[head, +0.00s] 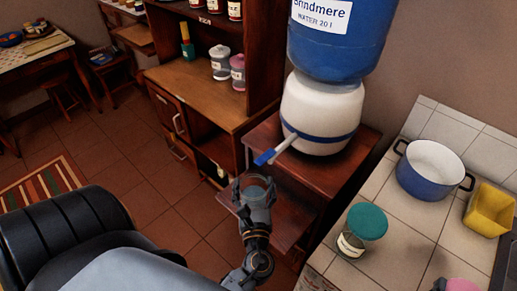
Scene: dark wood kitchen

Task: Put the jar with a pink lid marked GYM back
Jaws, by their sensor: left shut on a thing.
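A pink lid (462,286) shows at the bottom right edge, on the counter side; the rest of that thing is cut off, so I cannot read any mark. Another jar with a pink lid (238,74) stands on the wooden cabinet, beside a grey-lidded jar (220,62); its label is too small to read. My left gripper (255,187) is shut on a clear, glass-like vessel (257,193), below and in front of the water dispenser's blue tap (270,156).
A water dispenser (318,112) stands on a red-brown wooden stand (350,160). The tiled counter (400,255) holds a teal-lidded jar (366,222), a blue pot (428,180) and a yellow container (488,212). A striped rug (45,192) lies on the open floor at left.

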